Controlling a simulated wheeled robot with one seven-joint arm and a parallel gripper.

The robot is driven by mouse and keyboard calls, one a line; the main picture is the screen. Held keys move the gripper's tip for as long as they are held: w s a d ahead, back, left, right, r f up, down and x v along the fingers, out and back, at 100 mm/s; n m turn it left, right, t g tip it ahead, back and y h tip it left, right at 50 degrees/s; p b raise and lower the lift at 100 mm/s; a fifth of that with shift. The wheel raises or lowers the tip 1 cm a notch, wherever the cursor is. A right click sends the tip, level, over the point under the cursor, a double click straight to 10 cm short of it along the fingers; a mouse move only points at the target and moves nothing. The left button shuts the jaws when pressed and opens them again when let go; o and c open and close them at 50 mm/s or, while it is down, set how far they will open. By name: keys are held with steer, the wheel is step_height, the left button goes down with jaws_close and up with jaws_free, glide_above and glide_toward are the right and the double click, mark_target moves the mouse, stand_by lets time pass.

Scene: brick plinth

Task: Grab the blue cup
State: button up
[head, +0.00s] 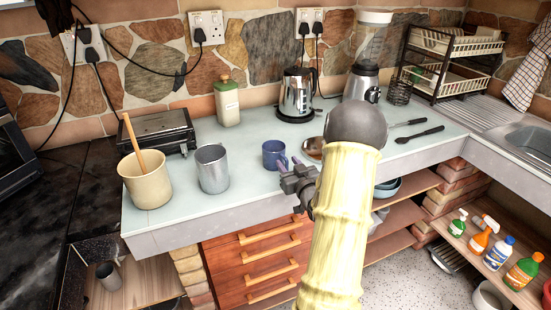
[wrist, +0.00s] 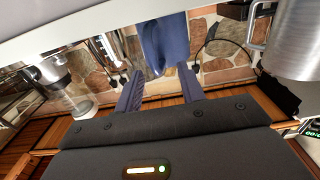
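The blue cup (head: 272,153) stands upright on the pale worktop (head: 240,185), near its middle. In the wrist view, which is turned about upside down, the blue cup (wrist: 165,42) is straight ahead, beyond the gap between my fingertips. My gripper (head: 289,163) is at the cup's front right in the head view, close to it. In the wrist view my gripper (wrist: 160,75) is open with nothing between its fingers. I cannot tell whether a finger touches the cup. The cup's lower right is partly hidden by the fingers in the head view.
A grey metal mug (head: 212,170) stands left of the cup, and a beige pot (head: 147,187) with a wooden handle further left. A kettle (head: 297,95) and a blender (head: 363,80) stand behind. A brown bowl (head: 312,147) is just right of the cup.

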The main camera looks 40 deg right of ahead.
steer(key=shift+x, duration=1.2)
jaws_close()
